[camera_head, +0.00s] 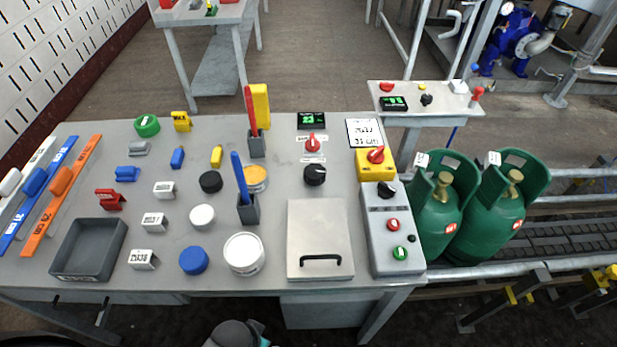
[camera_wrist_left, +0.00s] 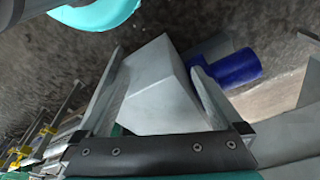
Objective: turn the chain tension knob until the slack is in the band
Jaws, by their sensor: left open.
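A black knob (camera_head: 315,174) stands on the grey table. Behind it is a red knob (camera_head: 312,144) on a white label, below a display with green digits that look like 23 (camera_head: 311,120). Another red knob (camera_head: 376,155) sits on a yellow box, and a black knob (camera_head: 386,189) on a grey control box. The labels are too small to tell which knob is for chain tension. My left gripper (camera_wrist_left: 158,85) is open, its two fingers apart, low and away from the knobs. A grey block-like shape shows beyond the fingers. My right gripper is not in view.
A lidded plate with a black handle (camera_head: 319,228) lies in front of the black knob. Green gas cylinders (camera_head: 435,225) stand by the conveyor (camera_head: 570,232) at right.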

